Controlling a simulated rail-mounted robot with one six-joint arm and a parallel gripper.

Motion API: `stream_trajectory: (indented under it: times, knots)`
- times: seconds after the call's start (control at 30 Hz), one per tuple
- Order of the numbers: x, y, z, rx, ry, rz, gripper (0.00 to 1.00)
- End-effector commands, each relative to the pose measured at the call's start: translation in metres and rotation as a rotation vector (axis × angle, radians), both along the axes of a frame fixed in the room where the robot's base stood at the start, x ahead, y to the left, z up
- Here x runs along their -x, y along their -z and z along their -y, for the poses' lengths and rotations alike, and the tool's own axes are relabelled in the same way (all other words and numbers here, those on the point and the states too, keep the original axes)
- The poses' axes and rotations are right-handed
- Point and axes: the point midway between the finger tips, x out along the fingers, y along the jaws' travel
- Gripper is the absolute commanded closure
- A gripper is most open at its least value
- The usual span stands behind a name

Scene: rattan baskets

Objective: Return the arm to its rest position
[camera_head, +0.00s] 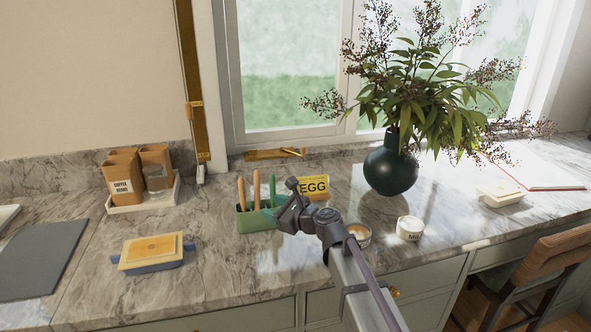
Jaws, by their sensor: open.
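My arm reaches up and left from the bottom right of the head view, over the marble counter (218,268). My dark gripper (285,203) is at its end, open, near the middle of the picture. It overlaps the right side of a green holder (252,219) with wooden-handled tools in it. Whether it touches the holder cannot be told from this one view. I see nothing held between the fingers.
A yellow EGG box (314,185) shows behind my gripper. A small tin (359,234) and a white MILK tub (410,228) are beside my arm. A dark vase (390,170) stands behind. The yellow-lidded box (152,250) is left. A chair (545,265) is right.

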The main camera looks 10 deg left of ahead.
Motion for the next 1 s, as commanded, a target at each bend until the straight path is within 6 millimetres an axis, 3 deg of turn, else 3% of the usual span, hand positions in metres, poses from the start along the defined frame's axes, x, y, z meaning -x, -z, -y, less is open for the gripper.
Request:
stream_trajectory:
  times: [0.13, 0.3, 0.4, 0.5, 0.63, 1.0]
  knots:
    - [0.063, 0.058, 0.092, 0.599, -0.259, 0.387, 0.51]
    - [0.138, 0.119, 0.217, 1.19, -0.764, 0.626, 0.51]
    - [0.181, 0.136, 0.282, 1.379, -1.075, 0.644, 0.51]
    - [0.211, 0.141, 0.324, 1.457, -1.3, 0.62, 0.51]
    - [0.225, 0.142, 0.345, 1.481, -1.421, 0.601, 0.51]
    - [0.225, 0.142, 0.345, 1.482, -1.426, 0.602, 0.51]
